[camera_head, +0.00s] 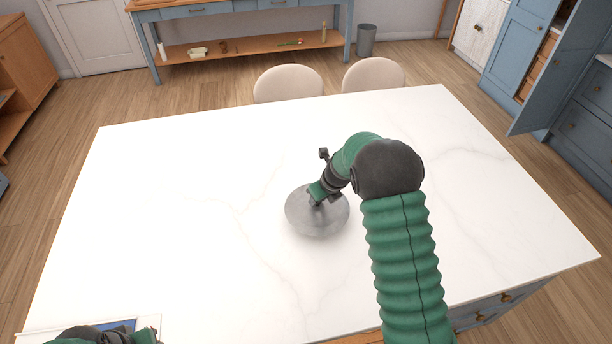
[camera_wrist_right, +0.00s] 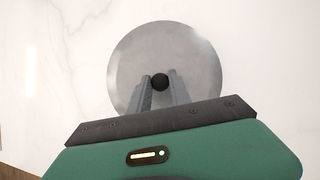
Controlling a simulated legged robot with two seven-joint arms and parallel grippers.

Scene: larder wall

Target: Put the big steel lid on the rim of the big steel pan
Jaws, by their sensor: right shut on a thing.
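The big steel lid (camera_head: 305,222) is a round grey disc near the middle of the white table. In the right wrist view the lid (camera_wrist_right: 190,60) shows its dark round knob (camera_wrist_right: 160,83) between my fingers. My right gripper (camera_head: 316,204) is shut on this knob from above; the right gripper also shows in the right wrist view (camera_wrist_right: 160,88). I cannot tell whether the lid is raised or resting on something. I cannot make out the big steel pan; anything under the lid is hidden. Part of my left arm shows at the bottom left, its fingers out of view.
The white marble table (camera_head: 180,200) is clear around the lid. A flat white and blue item (camera_head: 122,325) lies at the near left corner, partly behind my left arm. Two beige chairs (camera_head: 288,82) stand at the far edge. My right arm covers part of the table's right side.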

